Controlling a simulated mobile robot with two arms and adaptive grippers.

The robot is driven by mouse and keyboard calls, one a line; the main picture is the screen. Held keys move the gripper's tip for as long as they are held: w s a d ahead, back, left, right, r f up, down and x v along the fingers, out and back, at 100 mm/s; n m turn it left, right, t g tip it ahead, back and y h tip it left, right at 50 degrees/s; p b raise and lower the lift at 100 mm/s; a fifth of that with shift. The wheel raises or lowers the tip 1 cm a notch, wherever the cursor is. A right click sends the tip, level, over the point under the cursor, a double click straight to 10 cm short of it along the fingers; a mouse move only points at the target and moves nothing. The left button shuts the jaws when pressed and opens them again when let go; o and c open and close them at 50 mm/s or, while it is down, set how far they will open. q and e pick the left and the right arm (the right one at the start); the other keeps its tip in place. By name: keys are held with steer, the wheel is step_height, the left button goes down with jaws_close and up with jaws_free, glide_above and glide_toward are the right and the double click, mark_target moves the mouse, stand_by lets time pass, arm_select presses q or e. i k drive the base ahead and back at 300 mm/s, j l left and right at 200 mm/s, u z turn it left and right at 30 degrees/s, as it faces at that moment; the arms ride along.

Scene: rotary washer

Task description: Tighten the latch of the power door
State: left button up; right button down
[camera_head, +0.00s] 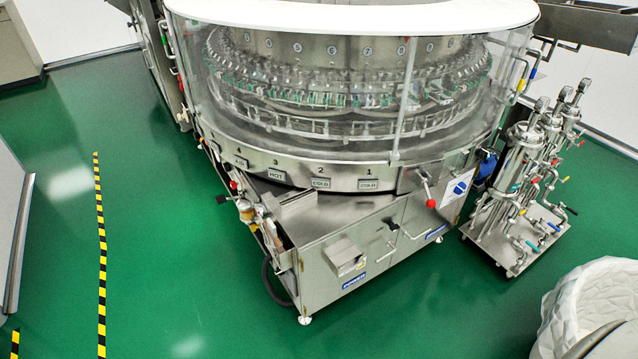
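The rotary washer's steel base cabinet (345,240) stands in the middle of the view. Neither gripper is in view.
A red-knobbed lever (430,197) and a blue-and-white sign (457,188) are at the cabinet's right. A steel filter cart (520,215) with pipes and valves stands right of it. A white-lined bin (585,305) is at bottom right. Green floor (400,320) in front is clear.

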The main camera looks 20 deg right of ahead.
mark_target(393, 226)
steer(key=z, duration=0.95)
